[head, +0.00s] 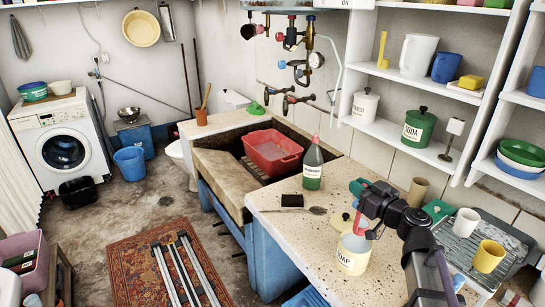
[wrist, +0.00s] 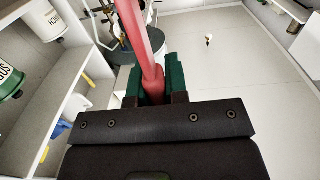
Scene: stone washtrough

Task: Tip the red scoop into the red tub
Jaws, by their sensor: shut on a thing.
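The red tub (head: 262,158) sits in the stone trough at the middle of the head view. My gripper (head: 358,190) is above the speckled counter, to the right of the tub. In the wrist view, the scoop's red handle (wrist: 140,35) runs up from between the green fingers of my gripper (wrist: 155,82). The scoop's bowl and contents are not clear.
A green bottle (head: 313,165) stands on the counter between tin and tub. A yellow mug (head: 488,257) and white cup (head: 466,223) stand right. Shelves (head: 410,140) rise behind.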

